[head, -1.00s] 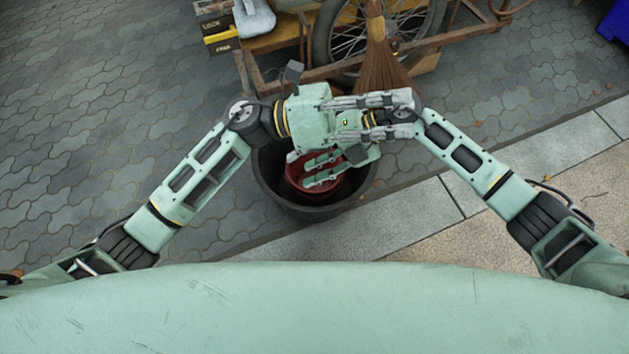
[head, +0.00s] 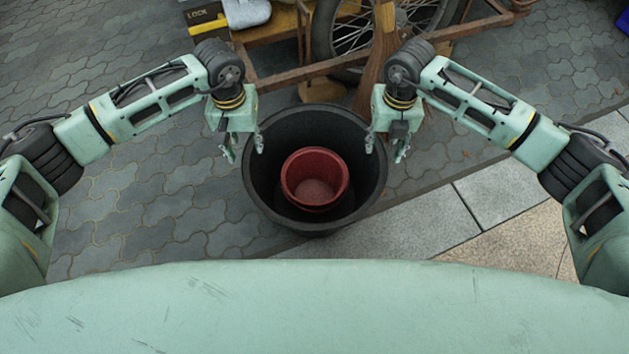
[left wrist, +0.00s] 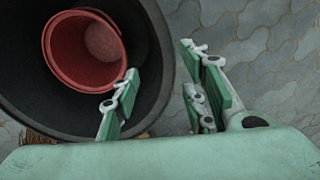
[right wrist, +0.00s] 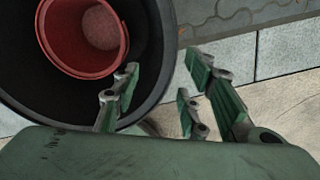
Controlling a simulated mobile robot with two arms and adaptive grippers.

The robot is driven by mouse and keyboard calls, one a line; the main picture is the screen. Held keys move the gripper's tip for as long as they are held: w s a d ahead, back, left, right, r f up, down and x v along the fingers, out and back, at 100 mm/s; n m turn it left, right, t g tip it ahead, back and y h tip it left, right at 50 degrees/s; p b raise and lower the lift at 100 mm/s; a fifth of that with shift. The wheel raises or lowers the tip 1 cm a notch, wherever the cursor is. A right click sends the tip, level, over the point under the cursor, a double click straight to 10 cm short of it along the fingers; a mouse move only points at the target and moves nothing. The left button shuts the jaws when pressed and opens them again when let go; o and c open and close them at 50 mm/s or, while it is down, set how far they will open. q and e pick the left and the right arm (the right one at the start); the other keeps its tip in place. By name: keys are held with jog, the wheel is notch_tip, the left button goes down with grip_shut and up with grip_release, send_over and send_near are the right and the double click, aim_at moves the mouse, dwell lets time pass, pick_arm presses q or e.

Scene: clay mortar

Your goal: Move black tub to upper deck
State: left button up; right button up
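The large round black tub (head: 368,182) stands upright on the paving in the middle of the head view. A red bucket (head: 315,178) sits inside it. My left gripper (head: 242,149) is open at the tub's left rim, and my right gripper (head: 385,148) is open at its right rim. In the left wrist view, the tub (left wrist: 152,40) has its rim between my spread fingers, one inside and the others outside. The right wrist view shows the tub (right wrist: 150,38) likewise. I cannot tell whether the fingers touch it.
Behind the tub stands a wooden cart with a plank deck (head: 268,42) and a spoked wheel (head: 345,40). A yellow-and-black box (head: 207,16) and a grey-white object (head: 247,12) lie on the deck. A straw broom (head: 372,85) leans close behind the tub. Pale slabs (head: 420,215) lie at right.

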aim_at(251, 159)
pick_arm(q)
jog(key=shift+f, duration=3.95)
pick_arm(e)
jog(key=shift+f, duration=3.95)
pick_arm(q)
grip_shut()
pick_arm(e)
grip_shut()
pick_arm(q)
jog(key=shift+r, duration=0.1)
pick_arm(e)
jog(key=shift+r, duration=0.1)
